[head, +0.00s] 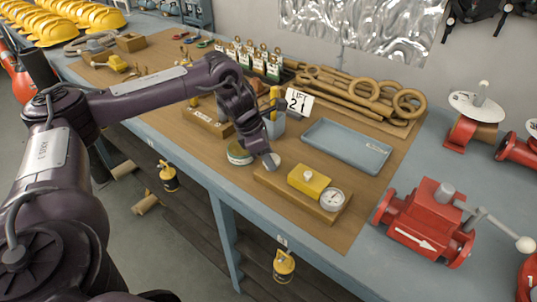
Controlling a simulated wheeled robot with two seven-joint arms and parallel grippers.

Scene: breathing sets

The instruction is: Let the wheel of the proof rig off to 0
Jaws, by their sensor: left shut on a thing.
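The proof rig (273,184) is a wooden base on the brown mat. It carries a yellow block (309,182) with a pale knob on top and a round white dial gauge (332,200) at its right end. A small grey wheel (274,161) sits at the rig's left end. My left gripper (267,154) reaches down to this wheel and is shut on it, covering part of it. The gauge's needle and the wheel's marks are too small to read. My right gripper is out of view.
A round green-rimmed tin (239,154) stands close left of the gripper. A red valve (427,219) stands to the right. The mat in front of the tray is mostly clear.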

